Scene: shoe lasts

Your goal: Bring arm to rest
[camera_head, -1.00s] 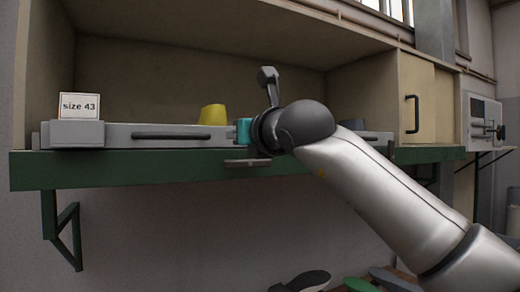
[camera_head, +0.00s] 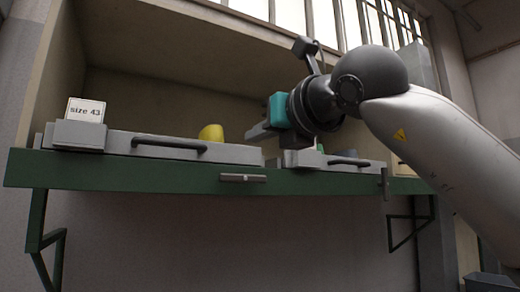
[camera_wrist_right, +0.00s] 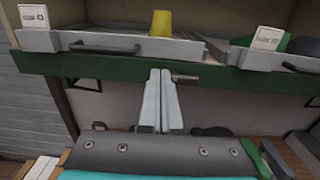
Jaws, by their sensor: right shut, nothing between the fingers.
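My right arm comes in from the right in the head view. Its gripper (camera_head: 262,132) is raised in front of the shelf, above the green front edge. In the right wrist view the two fingers (camera_wrist_right: 161,98) lie side by side, shut and empty, in front of the green edge. The yellow object (camera_head: 211,132) stands behind the left drawer front and also shows in the right wrist view (camera_wrist_right: 163,23). My left gripper is in no view.
The left grey drawer (camera_head: 130,146) bears a "size 43" card (camera_head: 86,110). A second grey drawer (camera_head: 350,169) is to its right. The green shelf edge (camera_head: 110,173) runs below them. A green object (camera_wrist_right: 272,23) lies at the right wrist view's upper right.

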